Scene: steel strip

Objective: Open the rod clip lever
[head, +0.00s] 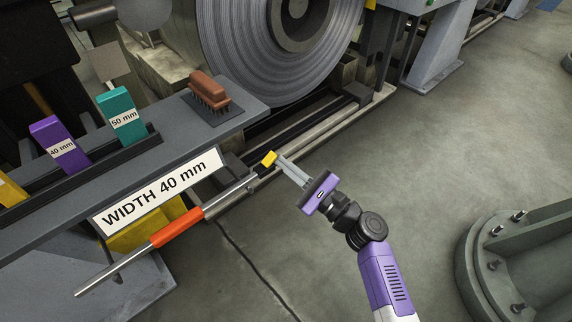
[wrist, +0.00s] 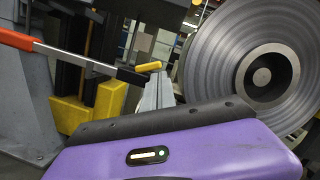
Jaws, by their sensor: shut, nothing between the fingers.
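The rod (head: 133,255) is a steel bar with an orange grip, lying aslant along the front of the bench below the WIDTH 40 mm sign. Its upper right end sits at a dark clip with a yellow lever (head: 269,159). In the wrist view the yellow lever (wrist: 149,66) shows just above the fingertips, with the orange-gripped rod (wrist: 18,40) running off to the left. My gripper (head: 280,160) is shut and empty, its fingertips right beside the yellow lever. I cannot tell whether they touch it.
A purple 40 mm block (head: 58,146) and a teal 50 mm block (head: 121,117) stand in a rack on the bench. A brown brush (head: 209,89) sits nearby. The large steel coil (head: 275,45) stands behind. Grey floor is open at right, before a bolted round base (head: 520,255).

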